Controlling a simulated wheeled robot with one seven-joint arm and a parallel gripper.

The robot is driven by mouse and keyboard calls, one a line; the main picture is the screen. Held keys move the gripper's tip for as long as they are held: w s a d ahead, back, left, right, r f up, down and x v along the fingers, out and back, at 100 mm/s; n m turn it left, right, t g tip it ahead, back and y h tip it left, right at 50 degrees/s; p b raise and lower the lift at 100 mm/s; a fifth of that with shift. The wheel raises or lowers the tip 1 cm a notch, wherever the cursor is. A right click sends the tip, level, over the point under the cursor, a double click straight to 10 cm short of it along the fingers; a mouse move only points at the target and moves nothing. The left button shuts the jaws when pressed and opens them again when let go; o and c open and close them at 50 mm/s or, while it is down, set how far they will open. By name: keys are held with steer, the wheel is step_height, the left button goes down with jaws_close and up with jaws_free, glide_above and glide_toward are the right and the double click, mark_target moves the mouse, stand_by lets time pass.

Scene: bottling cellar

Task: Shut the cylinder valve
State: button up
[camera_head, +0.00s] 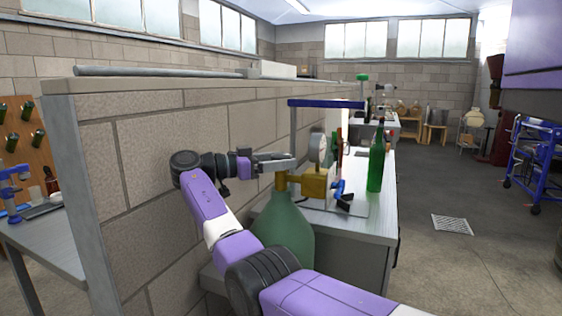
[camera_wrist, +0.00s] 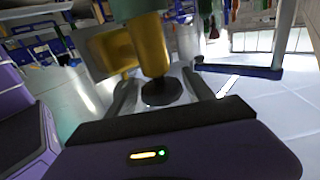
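The green gas cylinder (camera_head: 283,228) stands upright beside the workbench, with a brass valve (camera_head: 281,181) on its neck. In the wrist view, the brass valve stem (camera_wrist: 152,45) ends in a dark round knob (camera_wrist: 162,92). My gripper (camera_head: 292,162) is at the top of the valve, reaching in from the left. In the wrist view my gripper (camera_wrist: 160,88) is open, with one finger on each side of the knob and gaps showing between. The knob is hidden behind my gripper in the head view.
A blue-topped frame (camera_head: 325,104) and a green bottle (camera_head: 376,162) stand on the workbench (camera_head: 376,212). A brick wall (camera_head: 135,150) is close behind my arm.

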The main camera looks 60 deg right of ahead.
steer(key=shift+r+n+t+h+p, duration=0.1)
steer(key=shift+n+t+h+p, duration=0.25)
steer(key=shift+p, duration=0.35)
steer(key=n+t+h+p, duration=0.1)
steer(key=n+t+p, duration=0.1)
steer(key=p, duration=0.1)
steer(key=shift+r+t+h, duration=0.15)
steer(key=shift+t+h, duration=0.1)
steer(key=shift+t, duration=0.1)
steer(key=n+t+h+p, duration=0.1)
steer(key=n+t+p, duration=0.2)
steer(key=p, duration=0.3)
steer(key=shift+t+h+p, duration=0.3)
steer(key=shift+t+h, duration=0.1)
steer(key=shift+t, duration=0.4)
steer(key=n+t+p, duration=0.2)
steer(key=t+p, duration=0.1)
steer(key=p, duration=0.2)
steer(key=n+t+p, duration=0.2)
steer(key=t+p, duration=0.2)
steer(key=p, duration=0.2)
steer(key=shift+n+p, duration=0.25)
steer(key=shift+p, duration=0.05)
steer(key=n+t+p, duration=0.1)
steer(key=t+p, duration=0.1)
steer(key=p, duration=0.3)
steer(key=shift+n, duration=0.3)
